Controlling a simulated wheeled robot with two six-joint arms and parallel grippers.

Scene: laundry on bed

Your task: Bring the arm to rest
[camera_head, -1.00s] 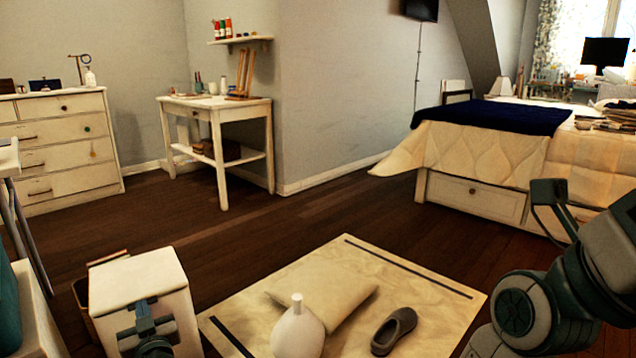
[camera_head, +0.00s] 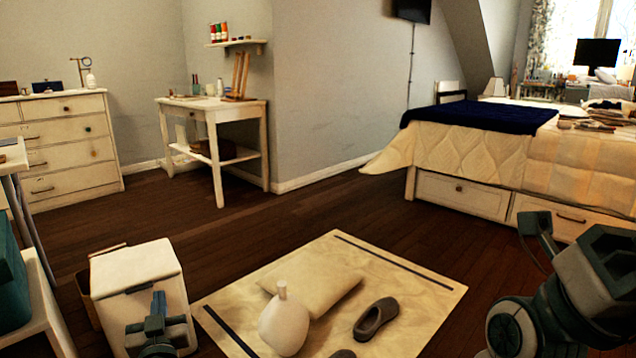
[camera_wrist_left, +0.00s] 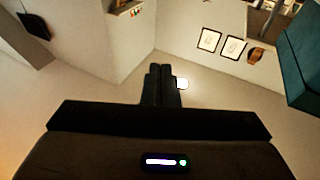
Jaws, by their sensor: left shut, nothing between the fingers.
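My left gripper (camera_head: 157,305) is at the lower left of the head view, in front of a white box-like piece. My right arm (camera_head: 560,290) shows at the lower right of the head view as dark green links, folded, in front of the bed. Its gripper fingers are not visible.
A pale mat (camera_head: 410,290) on the wooden floor carries a cushion (camera_head: 315,285), a white vase (camera_head: 284,325) and a grey slipper (camera_head: 376,318). A bed (camera_head: 480,150) stands at right, a small table (camera_head: 213,108) and dresser (camera_head: 65,150) at left. Floor between is clear.

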